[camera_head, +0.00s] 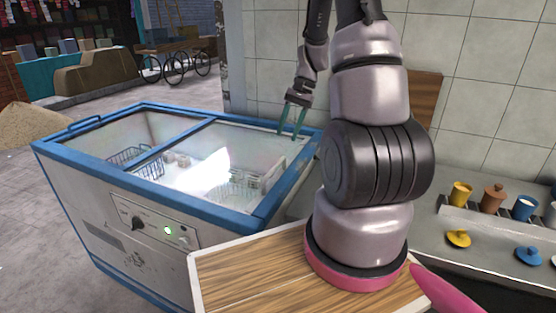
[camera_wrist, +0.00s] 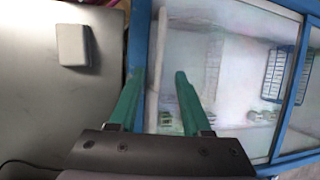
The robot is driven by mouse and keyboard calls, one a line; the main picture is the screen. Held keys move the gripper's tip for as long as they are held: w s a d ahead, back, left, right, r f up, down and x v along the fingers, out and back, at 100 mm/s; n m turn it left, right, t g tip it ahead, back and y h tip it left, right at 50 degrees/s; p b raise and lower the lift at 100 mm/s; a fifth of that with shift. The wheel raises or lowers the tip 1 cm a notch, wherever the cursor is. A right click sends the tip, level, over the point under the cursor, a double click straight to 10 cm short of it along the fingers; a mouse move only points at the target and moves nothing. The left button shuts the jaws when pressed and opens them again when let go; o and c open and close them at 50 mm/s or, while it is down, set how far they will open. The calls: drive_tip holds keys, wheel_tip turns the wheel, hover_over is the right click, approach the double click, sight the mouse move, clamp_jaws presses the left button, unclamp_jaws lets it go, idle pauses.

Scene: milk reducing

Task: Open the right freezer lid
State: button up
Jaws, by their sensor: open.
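The chest freezer (camera_head: 85,205) has a blue rim and two glass panels on top. The right freezer lid (camera_head: 250,142) is a glass panel lying flat and looks closed, with a bright reflection on it. It also shows in the wrist view (camera_wrist: 225,75), with a pale strip (camera_wrist: 153,85) along its edge beside the blue rim (camera_wrist: 138,40). My gripper (camera_head: 289,134) is over the far right corner of this lid, green fingers pointing down. In the wrist view my gripper (camera_wrist: 160,76) is open, its fingers on either side of the pale strip. Contact cannot be told.
The left glass panel (camera_head: 122,135) has a blue handle (camera_head: 84,123) at its outer end. Wire baskets show beneath the glass. A tiled wall (camera_head: 270,50) stands close behind. A counter with cups and lids (camera_head: 458,239) is at right. Open floor lies left.

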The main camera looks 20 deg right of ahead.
sight(276, 165)
drive_tip(key=x, duration=1)
clamp_jaws()
idle(1.2)
